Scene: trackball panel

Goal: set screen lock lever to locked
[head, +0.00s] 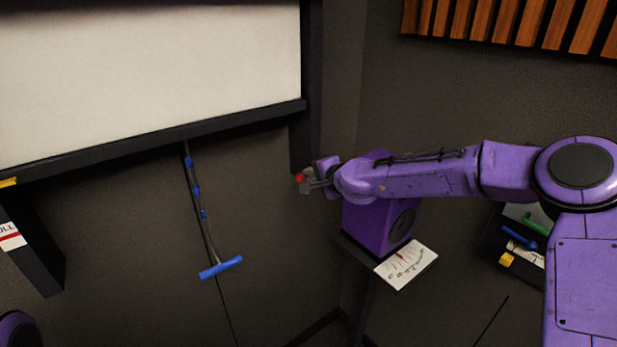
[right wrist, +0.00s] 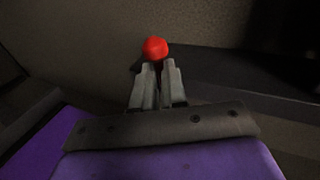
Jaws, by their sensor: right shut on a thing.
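The screen lock lever shows as a red knob (head: 300,177) at the lower right end of the projection screen's black frame. It also shows in the right wrist view as a rounded red knob (right wrist: 154,48) just beyond the fingertips. My right gripper (head: 309,181) is shut on the lever right behind the red knob. In the right wrist view the two grey fingers (right wrist: 156,75) are close together, and they hide the lever's stem. No lock marking is readable. My left gripper is not in view; only a purple bit of my left arm shows at the lower left edge.
A white screen (head: 150,75) in a black frame fills the upper left. A cord with a blue T-handle (head: 221,267) hangs below it. A purple speaker-like box (head: 375,222) and a white dial card (head: 406,264) stand under my right forearm. A panel with coloured levers (head: 520,240) is at right.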

